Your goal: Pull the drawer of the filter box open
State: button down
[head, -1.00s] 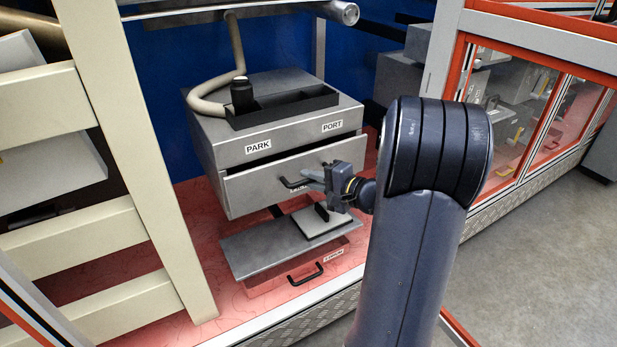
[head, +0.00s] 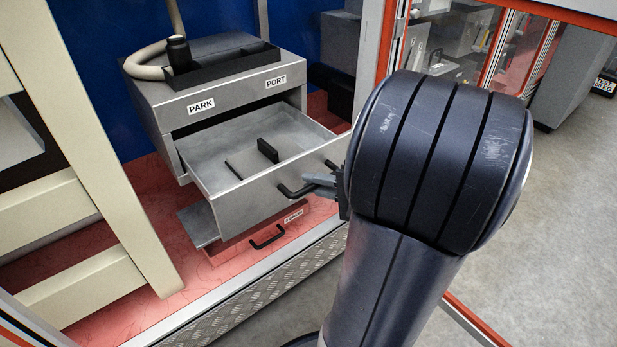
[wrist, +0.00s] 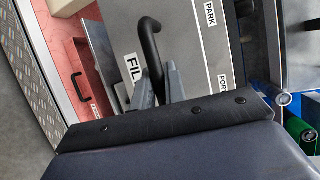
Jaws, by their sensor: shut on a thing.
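The grey filter box (head: 235,92), labelled PARK and PORT, stands in the head view. Its drawer (head: 255,195) is pulled well out, and its open inside shows a small dark upright piece (head: 267,150). My gripper (head: 318,184) is at the drawer front, shut on the black bar handle (head: 290,191). In the wrist view the fingers (wrist: 157,88) close around the end of the handle (wrist: 149,40). A label beginning FIL (wrist: 132,68) is partly hidden by a finger. My arm hides the drawer front's right end in the head view.
Below the drawer is a lower red unit with a black handle (head: 267,237) and a grey plate (head: 200,226) above it. A cream frame (head: 115,180) stands at left. A tread-plate edge (head: 250,310) runs in front. Open floor lies at right.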

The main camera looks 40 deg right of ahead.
jog(key=shift+s, duration=0.6)
jog(key=c, duration=1.5)
grip_release()
jog(key=shift+o, duration=0.2)
jog(key=p+v, duration=0.2)
jog(key=v, duration=0.8)
jog(key=shift+s+d, duration=0.15)
jog(key=shift+s, duration=0.2)
jog(key=shift+r, duration=0.15)
jog(key=shift+b+x, duration=1)
jog(key=shift+x, duration=4.55)
